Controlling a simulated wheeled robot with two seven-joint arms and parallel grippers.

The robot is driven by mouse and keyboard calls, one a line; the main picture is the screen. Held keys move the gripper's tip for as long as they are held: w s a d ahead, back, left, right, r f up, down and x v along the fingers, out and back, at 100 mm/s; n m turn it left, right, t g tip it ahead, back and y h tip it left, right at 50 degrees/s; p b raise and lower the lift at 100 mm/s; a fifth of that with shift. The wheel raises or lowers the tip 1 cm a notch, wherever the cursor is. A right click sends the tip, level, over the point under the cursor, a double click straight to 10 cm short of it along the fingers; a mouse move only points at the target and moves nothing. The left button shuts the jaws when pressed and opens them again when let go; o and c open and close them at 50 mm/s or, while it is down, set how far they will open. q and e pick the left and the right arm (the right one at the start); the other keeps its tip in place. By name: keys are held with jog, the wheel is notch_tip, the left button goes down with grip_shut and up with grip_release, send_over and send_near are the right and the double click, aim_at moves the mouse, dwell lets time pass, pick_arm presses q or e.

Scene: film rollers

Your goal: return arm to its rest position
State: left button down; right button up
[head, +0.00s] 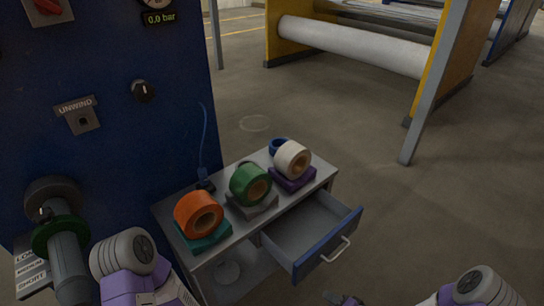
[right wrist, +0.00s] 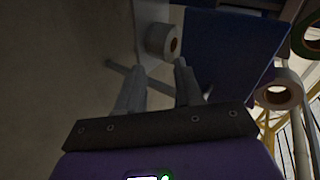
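My right arm (head: 482,288) comes in at the bottom right of the head view, and only a dark bit of its gripper (head: 340,299) shows at the bottom edge. In the right wrist view the two fingers of my right gripper (right wrist: 160,75) stand apart with nothing held between them. My left arm (head: 128,268) shows at the lower left of the head view, beside the blue panel. I do not see the left gripper's fingers.
A grey cabinet (head: 240,228) carries orange (head: 198,214), green (head: 250,184) and white (head: 292,160) tape rolls on coloured blocks. Its drawer (head: 322,250) stands open and looks empty.

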jog(key=s+a+f+n+g+h, duration=0.2)
jog(key=s+a+n+g, duration=0.3)
jog(key=s, duration=0.9)
jog(key=a+g, duration=0.3)
jog(key=a, duration=0.2)
jog(key=shift+a+f+h, duration=0.25)
jog(key=shift+f+h, duration=0.05)
jog(key=shift+f, duration=0.05)
